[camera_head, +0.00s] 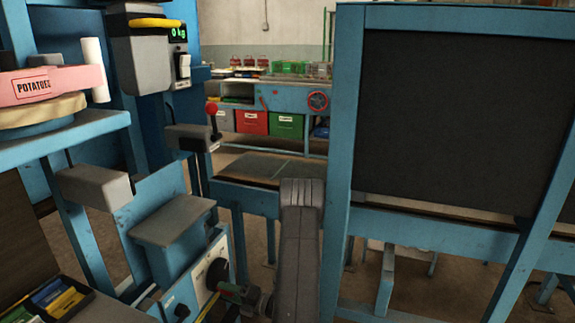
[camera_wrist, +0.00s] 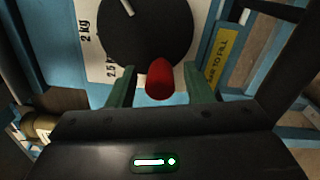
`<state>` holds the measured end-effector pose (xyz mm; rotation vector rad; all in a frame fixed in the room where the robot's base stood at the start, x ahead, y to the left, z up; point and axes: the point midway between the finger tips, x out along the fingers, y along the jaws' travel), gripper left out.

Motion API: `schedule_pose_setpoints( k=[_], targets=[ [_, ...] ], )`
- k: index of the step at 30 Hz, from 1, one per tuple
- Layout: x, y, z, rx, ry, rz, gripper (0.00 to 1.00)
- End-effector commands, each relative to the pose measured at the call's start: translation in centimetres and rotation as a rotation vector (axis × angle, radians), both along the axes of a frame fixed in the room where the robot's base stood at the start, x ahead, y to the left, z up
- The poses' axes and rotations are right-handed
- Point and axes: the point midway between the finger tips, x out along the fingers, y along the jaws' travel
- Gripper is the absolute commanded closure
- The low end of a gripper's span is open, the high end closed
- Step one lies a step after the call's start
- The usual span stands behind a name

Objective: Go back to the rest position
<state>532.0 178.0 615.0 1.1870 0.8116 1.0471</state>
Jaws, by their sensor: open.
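My gripper (camera_wrist: 163,82) is open, its two green fingers standing either side of a red knob (camera_wrist: 159,78) in the wrist view. A gap shows between the knob and each finger. Behind the knob is a round black dial (camera_wrist: 140,25) with a white pointer mark, on a white panel marked 2 kg and 2.5. In the head view my gripper (camera_head: 245,296) is low in the middle, close in front of the control panel (camera_head: 205,275), partly hidden by my grey arm. The black dial (camera_head: 217,273) shows just left of it.
A scale head (camera_head: 150,50) reading 0 kg and a red-knobbed lever (camera_head: 211,108) stand above the panel. A pink potato sack (camera_head: 50,84) lies at the left. A dark board in a blue frame (camera_head: 345,150) stands close right of my arm. Coloured bins (camera_head: 252,121) are far back.

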Motion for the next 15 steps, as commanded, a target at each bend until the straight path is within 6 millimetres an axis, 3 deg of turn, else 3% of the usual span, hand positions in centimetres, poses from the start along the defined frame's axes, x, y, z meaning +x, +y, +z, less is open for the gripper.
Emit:
schedule_pose_setpoints(
  k=[15],
  targets=[
    [1.01,-0.25,-1.15,-0.125,-0.343,-0.001,0.54]
  ],
)
